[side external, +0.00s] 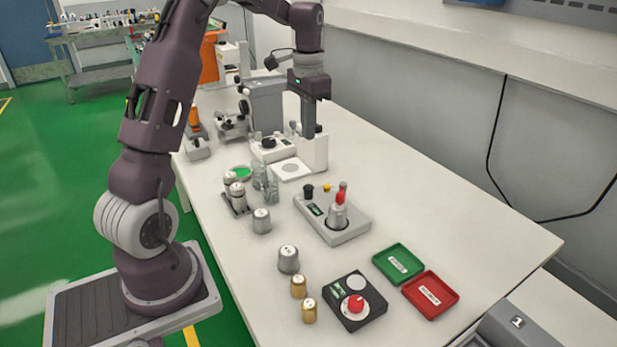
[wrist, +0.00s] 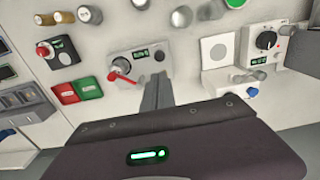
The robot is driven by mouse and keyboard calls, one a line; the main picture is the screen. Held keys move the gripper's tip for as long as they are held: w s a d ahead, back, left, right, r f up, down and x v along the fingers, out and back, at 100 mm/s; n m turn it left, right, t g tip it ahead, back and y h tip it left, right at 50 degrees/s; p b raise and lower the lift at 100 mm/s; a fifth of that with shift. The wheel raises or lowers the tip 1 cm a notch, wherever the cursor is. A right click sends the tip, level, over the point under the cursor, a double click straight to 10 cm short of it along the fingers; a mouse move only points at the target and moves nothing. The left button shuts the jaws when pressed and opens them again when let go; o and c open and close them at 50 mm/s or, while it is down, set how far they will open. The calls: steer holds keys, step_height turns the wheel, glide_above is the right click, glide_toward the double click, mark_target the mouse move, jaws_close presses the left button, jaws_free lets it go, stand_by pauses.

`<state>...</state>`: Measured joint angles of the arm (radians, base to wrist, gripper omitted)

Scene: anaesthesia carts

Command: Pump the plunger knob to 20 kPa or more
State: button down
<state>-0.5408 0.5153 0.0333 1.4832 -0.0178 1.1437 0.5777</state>
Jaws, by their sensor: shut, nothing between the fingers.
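A grey box device (side external: 345,237) with a small green display stands mid-bench. I cannot tell for sure which is the plunger knob. The device also shows in the wrist view (wrist: 127,57), where its display digits are too small to read. My gripper (side external: 308,130) is shut and empty, pointing down above the bench behind the device, apart from it. In the wrist view its fingers (wrist: 158,80) appear just below the black knob (wrist: 160,55).
A black box with a red knob (side external: 355,303) stands at the front. Green (side external: 398,263) and red (side external: 430,294) trays lie right of it. Metal weights (side external: 288,259) and glass bottles (side external: 265,180) stand left. A white instrument (side external: 313,152) is close to my gripper. The bench's right side is clear.

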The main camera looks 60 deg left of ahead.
step_height(320, 180, down, 14)
stand_by(0.7)
steer(key=shift+f, duration=1.2)
step_height(320, 180, up, 14)
steer(key=shift+r, duration=0.15)
glide_toward(308, 187)
step_height(308, 187, down, 7)
steer(key=shift+w+r, duration=0.1)
steer(key=shift+w, duration=0.05)
stand_by(0.7)
